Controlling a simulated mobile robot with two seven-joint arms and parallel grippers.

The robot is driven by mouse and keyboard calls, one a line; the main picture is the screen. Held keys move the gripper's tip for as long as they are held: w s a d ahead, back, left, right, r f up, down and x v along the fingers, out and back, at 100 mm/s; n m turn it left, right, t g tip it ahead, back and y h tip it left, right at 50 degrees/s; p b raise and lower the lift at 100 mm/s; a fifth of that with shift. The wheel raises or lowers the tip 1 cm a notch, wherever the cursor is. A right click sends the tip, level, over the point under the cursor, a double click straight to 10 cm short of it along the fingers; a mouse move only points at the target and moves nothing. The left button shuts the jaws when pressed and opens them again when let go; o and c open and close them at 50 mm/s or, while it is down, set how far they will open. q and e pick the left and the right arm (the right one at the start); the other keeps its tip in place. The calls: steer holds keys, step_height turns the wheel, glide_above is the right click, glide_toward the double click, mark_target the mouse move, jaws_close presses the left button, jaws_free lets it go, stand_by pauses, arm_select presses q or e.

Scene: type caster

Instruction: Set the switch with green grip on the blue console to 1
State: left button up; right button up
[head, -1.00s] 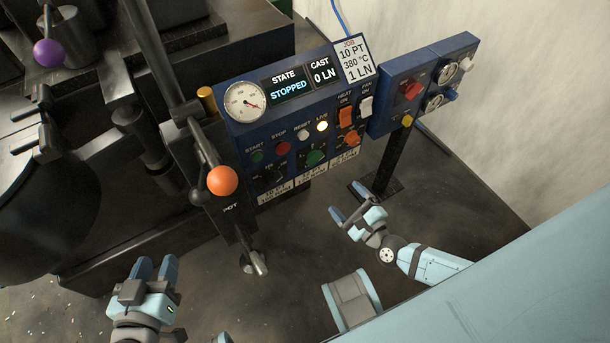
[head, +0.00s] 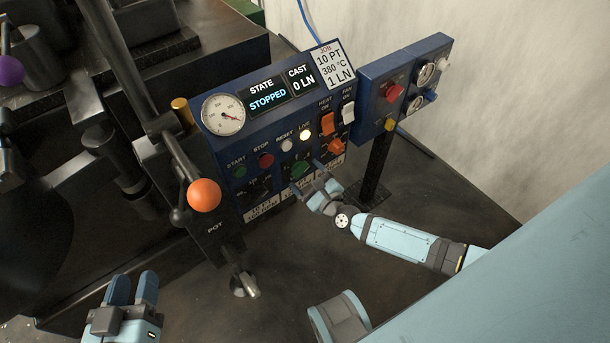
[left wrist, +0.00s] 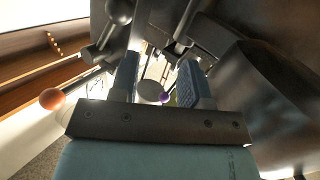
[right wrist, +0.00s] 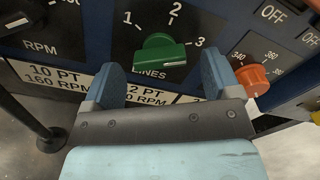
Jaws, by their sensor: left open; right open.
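The blue console (head: 225,145) stands at the middle of the head view with a gauge, a display and several controls. The switch with green grip (head: 299,168) is a rotary knob low on its front. My left gripper (head: 132,288) is open and empty at lower left.
An orange knob (right wrist: 252,80) sits close to the right of the green grip, near my right finger. A lever with an orange ball (head: 204,195) stands left of the console. A second blue panel (head: 372,95) on a post is at right. Open floor lies in front.

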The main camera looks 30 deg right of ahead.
arm_select(q)
steer(key=shift+r, duration=0.25)
arm_select(e)
steer(key=shift+w+a, duration=0.1)
steer(key=shift+w, duration=0.45)
arm_select(q)
steer(key=shift+d, duration=0.1)
arm_select(e)
steer(key=c, duration=0.9)
arm_select(q)
steer(key=shift+w, duration=0.1)
